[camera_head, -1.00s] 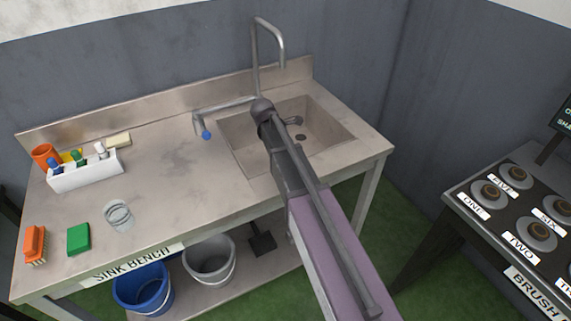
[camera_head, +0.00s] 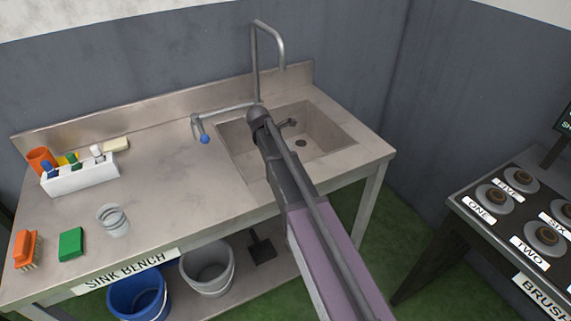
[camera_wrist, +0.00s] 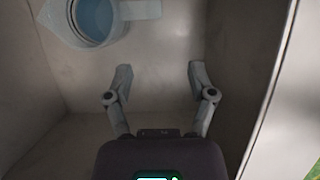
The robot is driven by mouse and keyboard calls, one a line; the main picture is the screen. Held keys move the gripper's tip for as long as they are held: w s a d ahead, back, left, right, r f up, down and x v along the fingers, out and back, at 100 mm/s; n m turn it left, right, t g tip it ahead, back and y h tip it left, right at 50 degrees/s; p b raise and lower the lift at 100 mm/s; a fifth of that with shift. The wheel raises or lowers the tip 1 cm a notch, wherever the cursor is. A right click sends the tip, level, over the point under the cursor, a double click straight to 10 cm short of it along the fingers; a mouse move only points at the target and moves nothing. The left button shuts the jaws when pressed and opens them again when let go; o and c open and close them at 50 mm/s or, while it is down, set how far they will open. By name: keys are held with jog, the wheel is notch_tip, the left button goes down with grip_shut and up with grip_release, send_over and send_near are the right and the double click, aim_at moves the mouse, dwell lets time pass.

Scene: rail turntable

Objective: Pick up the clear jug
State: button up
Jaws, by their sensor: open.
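In the wrist view a clear jug (camera_wrist: 96,20) with bluish contents stands at the upper left, cut by the top edge. Its handle (camera_wrist: 140,9) points right, above the gap between my fingers. My gripper (camera_wrist: 160,75) is open and empty, its fingers apart from the jug, with bare grey metal between them. The surroundings look like the inside of the sink basin (camera_head: 325,124). In the head view my arm covers part of the basin, and I cannot make out the jug there.
A faucet (camera_head: 268,24) rises behind the basin, and a blue-tipped tap (camera_head: 204,138) sits left of it. A small clear ringed vessel (camera_head: 113,221), a green sponge (camera_head: 71,244), an orange brush (camera_head: 27,249) and a white caddy (camera_head: 82,180) occupy the bench's left. The bench middle is clear.

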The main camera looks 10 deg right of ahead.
jog(key=s+b+x, duration=0.1)
jog(key=b+x, duration=0.5)
jog(key=x, duration=0.1)
jog(key=shift+w+f, duration=0.25)
jog(key=shift+w, duration=0.3)
jog(key=b+x, duration=0.3)
jog(key=shift+w+f, duration=0.2)
jog(key=shift+w, duration=0.1)
jog(key=shift+b+x, duration=0.85)
jog(key=shift+b, duration=0.2)
grip_shut()
